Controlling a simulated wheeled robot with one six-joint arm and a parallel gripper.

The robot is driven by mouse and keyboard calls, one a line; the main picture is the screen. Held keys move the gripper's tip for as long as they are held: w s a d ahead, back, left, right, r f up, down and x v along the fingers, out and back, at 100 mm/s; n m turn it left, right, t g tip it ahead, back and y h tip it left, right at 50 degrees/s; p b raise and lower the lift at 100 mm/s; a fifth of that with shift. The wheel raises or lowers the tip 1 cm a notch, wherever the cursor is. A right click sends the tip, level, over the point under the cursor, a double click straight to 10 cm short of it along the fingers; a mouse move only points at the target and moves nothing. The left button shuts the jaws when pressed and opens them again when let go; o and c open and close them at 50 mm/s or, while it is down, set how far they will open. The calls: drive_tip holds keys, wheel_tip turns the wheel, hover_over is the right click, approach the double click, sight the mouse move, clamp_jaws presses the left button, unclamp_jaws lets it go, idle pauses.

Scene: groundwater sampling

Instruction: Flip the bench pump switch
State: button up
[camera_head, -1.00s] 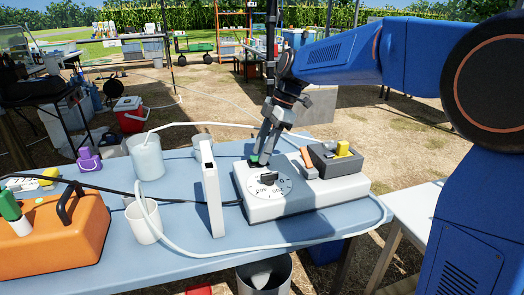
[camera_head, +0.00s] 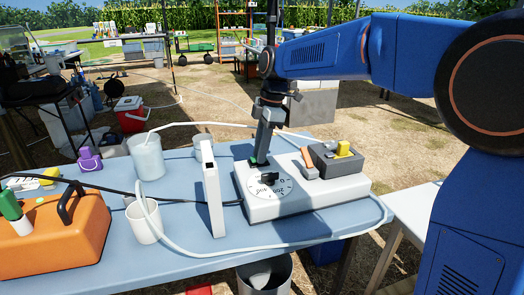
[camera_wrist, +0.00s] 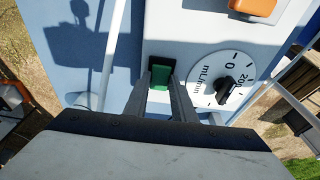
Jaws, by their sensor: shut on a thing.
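The bench pump (camera_head: 290,208) is a flat white box on the blue table, with a round mL/min dial (camera_head: 268,188) and black knob on top. A small green switch (camera_head: 254,161) sits at the pump's far left corner, partly hidden by the fingers. In the wrist view the green switch (camera_wrist: 160,74) shows between the fingertips, left of the dial (camera_wrist: 222,80). My gripper (camera_head: 260,164) points down, nearly upright, with its fingertips at the switch. In the wrist view my gripper (camera_wrist: 162,70) has one finger on each side of the switch, closed on it.
A white upright panel (camera_head: 212,188), beakers (camera_head: 147,157), an orange case (camera_head: 55,235) and looping white tubing (camera_head: 290,247) stand to the left and front.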

drive_tip(key=shift+s+a+t+h, duration=0.1)
drive_tip(key=shift+a+t+h, duration=0.25)
drive_tip(key=shift+h, duration=0.85)
drive_tip(key=o, duration=1.1)
drive_tip(key=shift+c, duration=0.2)
wheel_tip(320, 180, up, 17)
drive_tip(key=shift+r, duration=0.2)
